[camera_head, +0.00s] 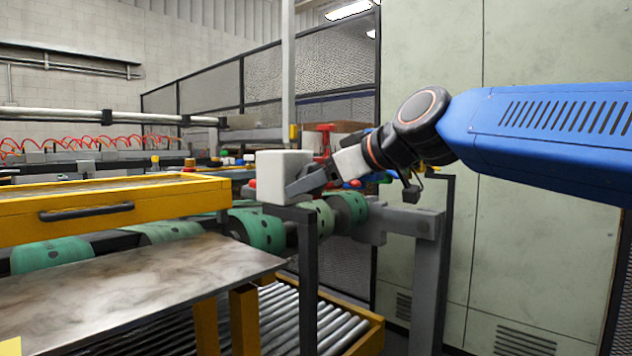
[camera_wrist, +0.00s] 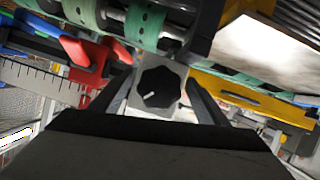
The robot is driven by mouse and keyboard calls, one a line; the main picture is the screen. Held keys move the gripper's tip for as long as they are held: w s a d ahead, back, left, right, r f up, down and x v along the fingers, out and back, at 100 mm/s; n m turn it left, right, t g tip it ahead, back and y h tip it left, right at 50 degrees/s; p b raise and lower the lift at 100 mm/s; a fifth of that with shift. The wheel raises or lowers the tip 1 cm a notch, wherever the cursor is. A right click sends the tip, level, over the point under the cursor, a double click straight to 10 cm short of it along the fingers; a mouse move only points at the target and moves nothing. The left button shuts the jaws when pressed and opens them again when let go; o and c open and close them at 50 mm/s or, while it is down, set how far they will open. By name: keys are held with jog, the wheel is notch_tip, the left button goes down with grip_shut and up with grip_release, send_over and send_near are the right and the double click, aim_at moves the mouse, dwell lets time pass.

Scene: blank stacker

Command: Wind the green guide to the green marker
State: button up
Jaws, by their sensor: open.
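In the wrist view a black lobed knob (camera_wrist: 158,88) with a white pointer line sits on a pale grey block. My gripper (camera_wrist: 157,92) is open, with one finger on each side of the knob. I cannot tell whether the fingers touch it. In the head view my gripper (camera_head: 306,184) is beside a pale grey block (camera_head: 283,165) on a post, and the knob is hidden. A red guide (camera_wrist: 92,62) stands by a ruled scale (camera_wrist: 40,82) in the wrist view. I cannot pick out the green guide or green marker with certainty.
Green perforated rollers (camera_head: 262,231) run behind the post. A yellow drawer frame (camera_head: 115,208) and a bare metal table (camera_head: 140,285) lie to the left. A roller conveyor (camera_head: 300,318) is below. A large pale cabinet (camera_head: 540,260) stands at right.

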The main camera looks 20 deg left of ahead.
jog(key=c, duration=1)
jog(key=shift+c, duration=0.2)
jog(key=m+g, duration=0.2)
jog(key=m, duration=0.1)
jog(key=shift+y, duration=0.4)
jog(key=shift+m+g+y, duration=0.6)
jog(key=shift+m+g, duration=0.4)
jog(key=shift+m, duration=0.7)
jog(key=shift+s, duration=0.1)
